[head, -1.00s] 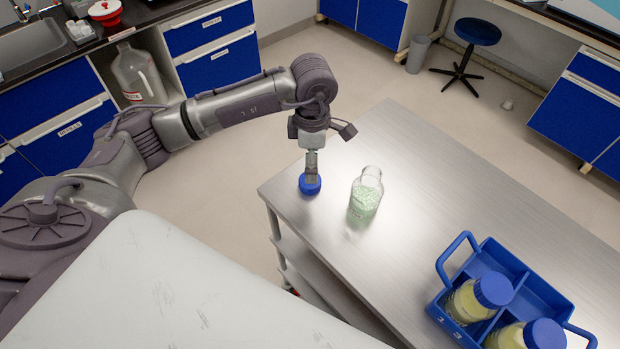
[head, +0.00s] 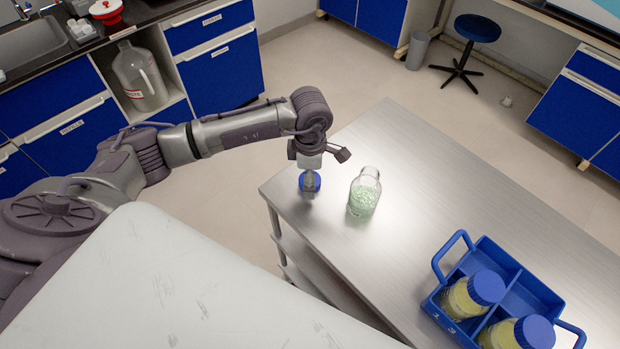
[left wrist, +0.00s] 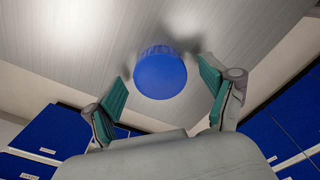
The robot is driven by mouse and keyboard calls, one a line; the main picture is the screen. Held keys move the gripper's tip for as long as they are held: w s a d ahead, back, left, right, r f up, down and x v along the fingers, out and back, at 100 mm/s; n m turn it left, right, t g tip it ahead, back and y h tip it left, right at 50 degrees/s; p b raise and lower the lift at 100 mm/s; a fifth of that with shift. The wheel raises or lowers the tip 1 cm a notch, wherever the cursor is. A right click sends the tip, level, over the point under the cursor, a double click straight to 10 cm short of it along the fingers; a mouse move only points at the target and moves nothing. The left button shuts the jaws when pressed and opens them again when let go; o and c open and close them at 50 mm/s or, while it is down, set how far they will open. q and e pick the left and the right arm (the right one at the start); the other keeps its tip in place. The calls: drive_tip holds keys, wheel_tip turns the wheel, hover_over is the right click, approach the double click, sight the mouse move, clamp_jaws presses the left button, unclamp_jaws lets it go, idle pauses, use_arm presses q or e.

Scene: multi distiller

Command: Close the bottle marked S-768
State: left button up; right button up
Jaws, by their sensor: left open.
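An uncapped clear glass bottle (head: 365,192) with pale green contents stands upright on the steel table (head: 440,190). No label can be read on it. A blue cap (head: 310,181) is at the table's left corner, left of the bottle. It also shows in the left wrist view (left wrist: 160,73), apparently resting on the table. My left gripper (head: 311,178) points down over the cap. In the left wrist view its fingers (left wrist: 167,95) are spread on both sides of the cap, with gaps, and hold nothing. My right gripper is not in view.
A blue divided crate (head: 505,297) at the table's right holds two bottles with blue caps (head: 487,287) (head: 534,332). The table's middle and far part are clear. Blue cabinets (head: 222,70) and a stool (head: 477,30) stand behind, beyond open floor.

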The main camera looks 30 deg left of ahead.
use_arm(q)
drive_tip(key=c, duration=0.9)
wheel_tip(320, 180, up, 9)
drive_tip(key=shift+f+b, duration=0.1)
drive_tip(key=shift+b, duration=1)
drive_tip(key=shift+r, duration=0.7)
